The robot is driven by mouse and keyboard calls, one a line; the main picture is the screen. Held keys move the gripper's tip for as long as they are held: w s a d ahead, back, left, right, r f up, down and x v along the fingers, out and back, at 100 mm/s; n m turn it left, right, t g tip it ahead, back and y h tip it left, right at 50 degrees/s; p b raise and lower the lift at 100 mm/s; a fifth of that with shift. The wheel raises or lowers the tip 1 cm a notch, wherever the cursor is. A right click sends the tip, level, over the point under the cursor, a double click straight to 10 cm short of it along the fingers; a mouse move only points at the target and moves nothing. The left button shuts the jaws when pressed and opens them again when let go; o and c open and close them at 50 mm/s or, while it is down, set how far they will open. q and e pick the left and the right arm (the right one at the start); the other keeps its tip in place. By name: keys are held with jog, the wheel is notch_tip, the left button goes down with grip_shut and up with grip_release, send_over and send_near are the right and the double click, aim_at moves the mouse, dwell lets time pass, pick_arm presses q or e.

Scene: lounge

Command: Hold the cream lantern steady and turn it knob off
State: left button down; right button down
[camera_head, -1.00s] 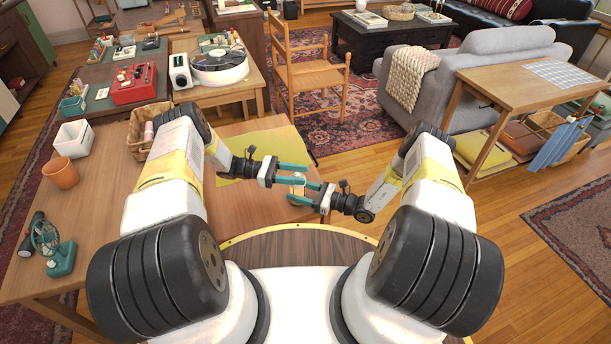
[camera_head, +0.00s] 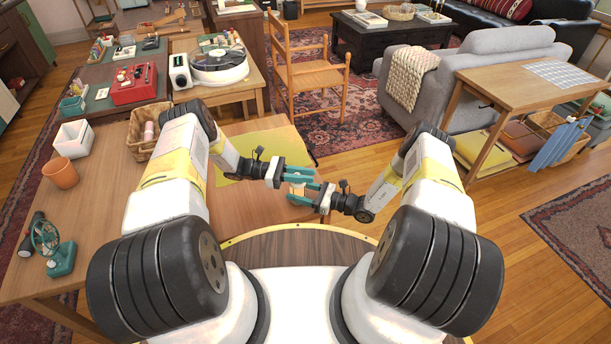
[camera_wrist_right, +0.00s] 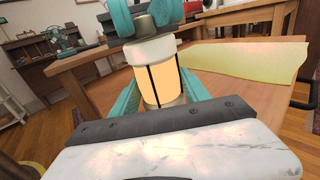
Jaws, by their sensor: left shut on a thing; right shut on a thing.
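The cream lantern (camera_wrist_right: 160,82) stands upright in the right wrist view, its pane glowing warm orange behind dark bars. In the head view the lantern (camera_head: 298,189) is small and mostly hidden by the fingers. My right gripper (camera_head: 300,196) is shut on the lantern's body, with its teal fingers on both sides. My left gripper (camera_head: 304,176) is shut at the lantern's top; its teal fingers also show in the right wrist view (camera_wrist_right: 145,18). A dark knob (camera_wrist_right: 146,27) sits between those fingers, partly hidden.
The wooden table (camera_head: 110,205) lies below, with a yellow mat (camera_head: 262,150) behind the grippers. A wicker basket (camera_head: 141,142), a white bin (camera_head: 74,139), an orange pot (camera_head: 61,172) and a teal fan (camera_head: 52,245) stand to the left.

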pick_arm(q)
jog(key=shift+n+t, duration=0.3)
jog(key=shift+t, duration=0.1)
jog(key=n+t, duration=0.2)
jog(key=t, duration=0.1)
jog(key=w+n+t, duration=0.1)
jog(key=n+t, duration=0.1)
jog(key=t, duration=0.1)
jog(key=n+t+y, duration=0.1)
jog(key=n+t, duration=0.1)
jog(key=t, duration=0.1)
jog(key=shift+w+a+t, duration=0.15)
jog(key=shift+w+t, duration=0.15)
jog(key=n+t+y, duration=0.1)
jog(key=n+t, duration=0.1)
jog(key=w+n+t+y, duration=0.1)
jog(key=n+t+y, duration=0.1)
jog(key=t, duration=0.1)
jog(key=shift+a+t+y, duration=0.2)
jog(key=shift+t+y, duration=0.1)
jog(key=shift+a+n+t+y, duration=0.1)
jog(key=shift+n+t+y, duration=0.4)
jog(key=shift+n+y, duration=0.15)
jog(key=shift+w, duration=0.1)
jog(key=c, duration=1.3)
grip_release()
jog(key=shift+o, duration=0.2)
jog(key=shift+a, duration=0.1)
